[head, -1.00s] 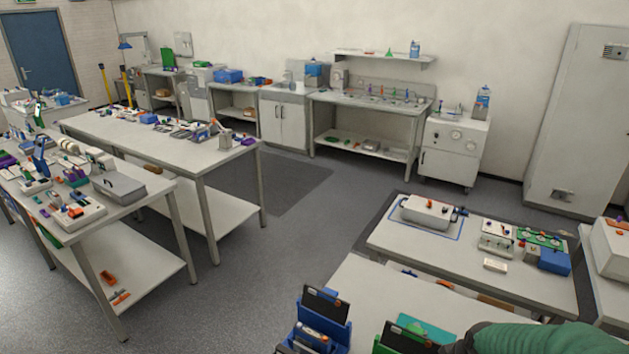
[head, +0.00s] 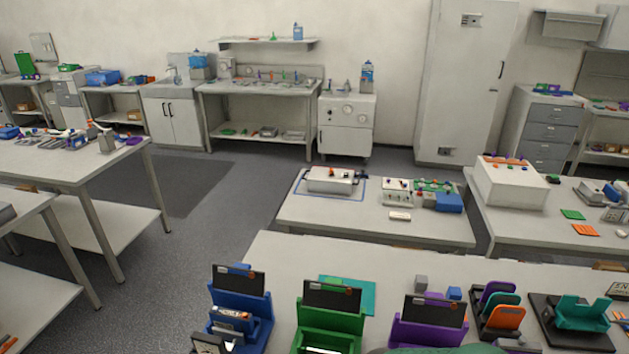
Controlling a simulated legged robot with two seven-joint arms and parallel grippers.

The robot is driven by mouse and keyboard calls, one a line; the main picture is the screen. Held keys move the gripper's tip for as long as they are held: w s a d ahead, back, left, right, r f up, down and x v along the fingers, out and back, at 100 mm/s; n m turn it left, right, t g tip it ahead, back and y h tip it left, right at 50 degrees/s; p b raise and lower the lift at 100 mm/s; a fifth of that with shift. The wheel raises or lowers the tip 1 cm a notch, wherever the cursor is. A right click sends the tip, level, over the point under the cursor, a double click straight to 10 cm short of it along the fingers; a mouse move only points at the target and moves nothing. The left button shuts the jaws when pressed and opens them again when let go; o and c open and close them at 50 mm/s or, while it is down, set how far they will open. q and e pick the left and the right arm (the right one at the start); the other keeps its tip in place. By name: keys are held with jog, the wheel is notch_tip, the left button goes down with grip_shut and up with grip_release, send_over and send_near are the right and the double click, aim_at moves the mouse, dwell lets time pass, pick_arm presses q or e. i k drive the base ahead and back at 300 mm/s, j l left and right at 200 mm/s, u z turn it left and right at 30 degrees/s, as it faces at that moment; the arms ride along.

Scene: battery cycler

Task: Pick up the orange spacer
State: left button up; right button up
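Several orange things show, and I cannot tell which one is the orange spacer. An orange upright plate (head: 504,317) stands in a dark rack with a purple plate (head: 496,291) and a teal plate, on the near bench at the lower right. A flat orange piece (head: 585,230) lies on the bench farther back at the right. Neither gripper is in view, so I cannot tell whether they hold anything.
The near bench (head: 290,257) carries a blue holder (head: 255,306), a green holder (head: 345,322) and a purple holder (head: 400,333). A middle bench behind holds a white box (head: 330,180). Open grey floor (head: 190,270) lies to the left.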

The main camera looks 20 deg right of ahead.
aim_at(505, 316)
jog(key=z, duration=2)
